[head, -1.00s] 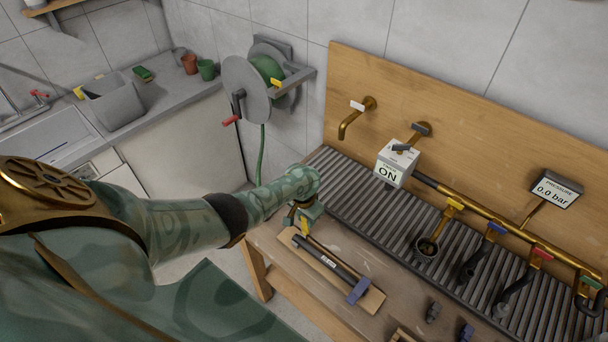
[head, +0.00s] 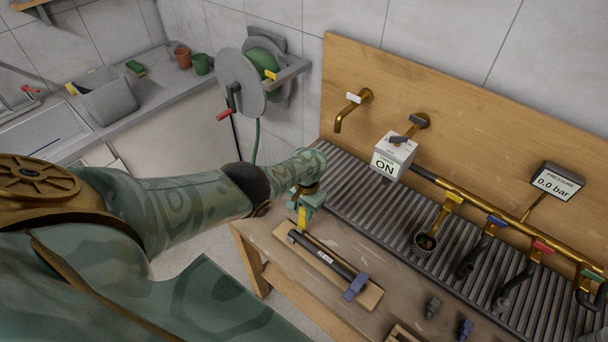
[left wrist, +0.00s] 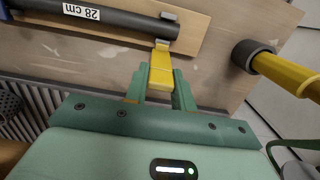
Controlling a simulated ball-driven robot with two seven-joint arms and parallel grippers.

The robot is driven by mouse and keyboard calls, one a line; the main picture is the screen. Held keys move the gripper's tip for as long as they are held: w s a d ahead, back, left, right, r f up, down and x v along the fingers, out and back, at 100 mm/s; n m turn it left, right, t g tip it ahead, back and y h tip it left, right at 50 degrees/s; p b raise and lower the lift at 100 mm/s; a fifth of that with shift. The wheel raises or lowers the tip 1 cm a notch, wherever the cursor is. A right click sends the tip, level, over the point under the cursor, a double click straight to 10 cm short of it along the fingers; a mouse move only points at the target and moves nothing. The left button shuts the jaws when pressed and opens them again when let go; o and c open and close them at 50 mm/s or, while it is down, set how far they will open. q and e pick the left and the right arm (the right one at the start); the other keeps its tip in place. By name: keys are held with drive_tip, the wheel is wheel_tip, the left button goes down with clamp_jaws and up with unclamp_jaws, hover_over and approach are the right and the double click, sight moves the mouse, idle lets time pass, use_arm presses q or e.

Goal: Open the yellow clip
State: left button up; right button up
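The yellow clip (head: 302,221) sits at the far-left end of a black hose piece (head: 325,254) on a wooden board. In the left wrist view, its grey jaw is on the hose and its yellow lever (left wrist: 160,70) points toward my palm. My left gripper (head: 303,209) is over this clip. A blue clip (head: 355,287) is at the hose's other end. My right gripper is not in view.
The board (head: 372,298) lies on the wooden bench beside a ribbed drain tray (head: 345,193). A white ON box (head: 393,155), taps and a 0.0 bar gauge (head: 557,183) are behind. A yellow rod with a dark end (left wrist: 285,72) is close by the gripper's right.

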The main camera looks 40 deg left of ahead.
use_arm(q)
drive_tip(key=o, duration=0.4)
drive_tip(key=shift+d+f, duration=0.1)
drive_tip(key=shift+f, duration=0.05)
drive_tip(key=r+p, duration=0.4)
drive_tip(key=r, duration=0.1)
drive_tip(key=w+r+p, duration=0.1)
drive_tip(key=r+p, duration=0.3)
drive_tip(key=r, duration=0.1)
drive_tip(key=r+p, duration=0.4)
drive_tip(key=r, duration=0.2)
drive_tip(key=shift+w+r, duration=0.1)
drive_tip(key=shift+w, duration=0.2)
